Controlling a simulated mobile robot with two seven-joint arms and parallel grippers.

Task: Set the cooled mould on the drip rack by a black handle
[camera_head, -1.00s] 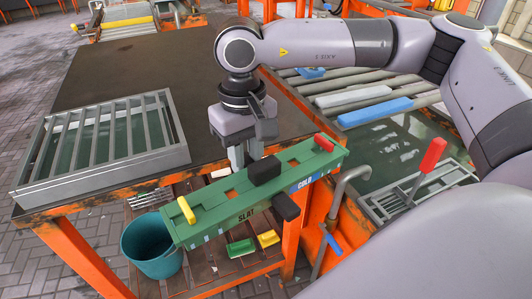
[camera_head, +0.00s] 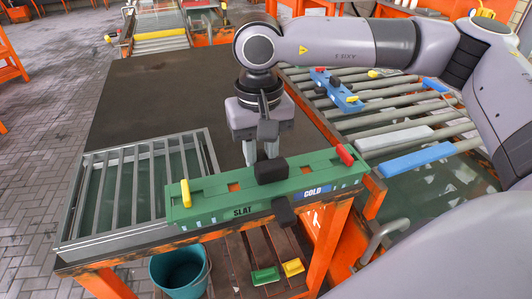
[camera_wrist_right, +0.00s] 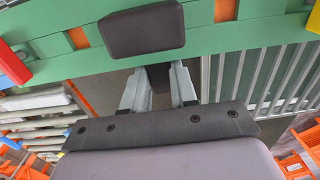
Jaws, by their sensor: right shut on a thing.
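The mould (camera_head: 240,195) is a long green bar marked SLAT and COLD, with a yellow clip at its left end and a red one at its right end. A black block (camera_head: 271,169) is on its top and a black handle (camera_head: 284,211) juts from its near side. My right gripper (camera_head: 262,153) is behind the mould, shut on a black handle (camera_wrist_right: 159,76) seen between its fingers in the right wrist view. The mould is held up over the table's near edge, its left part in front of the barred metal drip rack (camera_head: 130,237). My left gripper is not in view.
The dark tabletop (camera_head: 150,95) is clear beyond the rack. A roller conveyor (camera_head: 345,119) with a blue mould (camera_head: 335,90) and loose slats lies to the right, by a water tank.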

